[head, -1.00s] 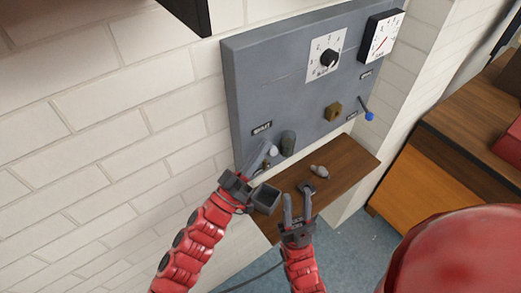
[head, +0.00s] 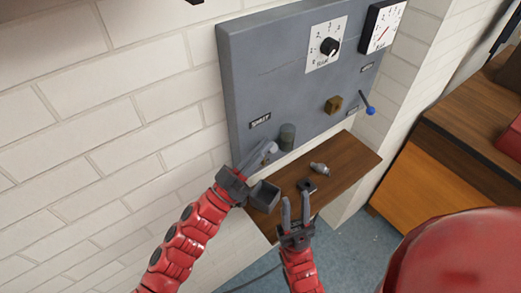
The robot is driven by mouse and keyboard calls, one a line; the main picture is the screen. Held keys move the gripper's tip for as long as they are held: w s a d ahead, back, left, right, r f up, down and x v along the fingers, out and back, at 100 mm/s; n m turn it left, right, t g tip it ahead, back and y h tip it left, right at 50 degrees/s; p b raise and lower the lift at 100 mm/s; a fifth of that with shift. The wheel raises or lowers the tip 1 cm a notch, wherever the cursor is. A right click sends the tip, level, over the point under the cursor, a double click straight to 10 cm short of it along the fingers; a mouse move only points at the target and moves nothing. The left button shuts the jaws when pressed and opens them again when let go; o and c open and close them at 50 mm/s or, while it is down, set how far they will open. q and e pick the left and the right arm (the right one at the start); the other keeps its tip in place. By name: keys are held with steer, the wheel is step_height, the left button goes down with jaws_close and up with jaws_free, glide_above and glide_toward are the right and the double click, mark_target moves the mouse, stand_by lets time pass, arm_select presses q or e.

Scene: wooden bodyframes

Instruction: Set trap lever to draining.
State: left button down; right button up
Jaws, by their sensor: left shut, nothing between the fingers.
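A grey panel (head: 290,75) is fixed to the brick wall. A small lever with a pale round knob (head: 271,147) sits low on its left side, partly hidden by my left gripper (head: 265,151). That gripper is shut, its fingertips at or close beside the knob; I cannot tell if they touch. Another lever with a blue knob (head: 370,110) sits on the panel's right side, slanting down to the right. My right gripper (head: 296,205) is open and empty at the shelf's front.
A wooden shelf (head: 348,156) below the panel holds a grey open box (head: 265,195), a small dark part (head: 306,186) and a grey fitting (head: 320,168). A dark cylinder (head: 287,137), a brass block (head: 333,104) and a dial (head: 328,46) are on the panel.

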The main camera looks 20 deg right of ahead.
arm_select(q)
steer(key=f+m+g+b, duration=0.1)
steer(key=m+g+b, duration=0.1)
steer(key=m+b, duration=0.1)
steer(key=f+m+g+h+b, duration=0.1)
steer(key=f+m+g+b, duration=0.1)
steer(key=m, duration=0.3)
steer(key=s+f+m+g+b, duration=0.1)
steer(key=f+m+g+b, duration=0.1)
steer(key=m+g+b, duration=0.1)
steer(key=shift+d+m+g+h+b, duration=0.15)
steer(key=shift+m+g+h+b, duration=0.15)
steer(key=shift+m+g, duration=0.3)
steer(key=shift+w+f, duration=0.1)
steer(key=shift+f, duration=0.15)
